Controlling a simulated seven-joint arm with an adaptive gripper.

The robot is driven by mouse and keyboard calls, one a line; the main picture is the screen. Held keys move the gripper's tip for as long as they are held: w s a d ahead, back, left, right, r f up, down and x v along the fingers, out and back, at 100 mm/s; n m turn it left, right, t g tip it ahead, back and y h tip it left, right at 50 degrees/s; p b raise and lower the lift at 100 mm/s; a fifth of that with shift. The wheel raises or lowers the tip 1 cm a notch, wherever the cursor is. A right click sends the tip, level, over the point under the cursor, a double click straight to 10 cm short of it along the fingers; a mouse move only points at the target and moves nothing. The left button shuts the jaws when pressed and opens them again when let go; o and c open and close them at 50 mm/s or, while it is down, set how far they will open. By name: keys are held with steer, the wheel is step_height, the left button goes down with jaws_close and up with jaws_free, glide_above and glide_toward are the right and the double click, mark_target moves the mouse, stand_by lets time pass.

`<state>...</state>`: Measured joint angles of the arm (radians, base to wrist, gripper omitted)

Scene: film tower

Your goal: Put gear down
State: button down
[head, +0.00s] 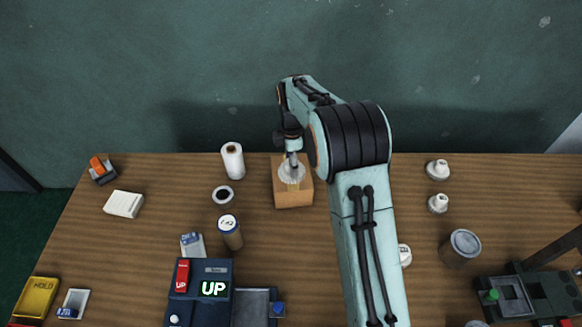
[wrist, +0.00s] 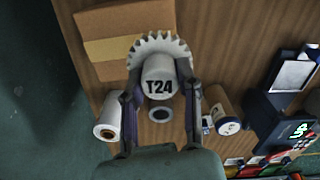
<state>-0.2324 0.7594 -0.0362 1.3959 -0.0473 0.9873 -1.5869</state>
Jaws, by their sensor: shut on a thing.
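A white gear (head: 292,174) is in my gripper (head: 291,158). In the wrist view the gear (wrist: 159,47) shows its teeth and a hub marked "T24". The fingers of my gripper (wrist: 160,85) are shut on the hub, one on each side. A brown box (head: 293,199) with a lighter strip is behind and below the gear at the back of the table. In the wrist view the box (wrist: 105,22) lies beyond the gear's toothed edge. I cannot tell whether the gear touches the box.
A white roll (head: 233,161), a dark-centred ring (head: 223,195) and a can (head: 230,233) stand left of the box. White hubbed parts (head: 438,203) and a grey-lidded tin (head: 461,247) are at right. A dark "UP" device (head: 199,290) is in front. The wooden table (head: 150,232) has bare patches between them.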

steer(key=shift+w+f, duration=0.2)
steer(key=shift+f, duration=0.05)
steer(key=shift+w+f, duration=0.2)
steer(key=shift+f, duration=1.55)
steer(key=shift+f, duration=0.1)
steer(key=c, duration=0.8)
jaws_free()
steer(key=shift+o, duration=0.2)
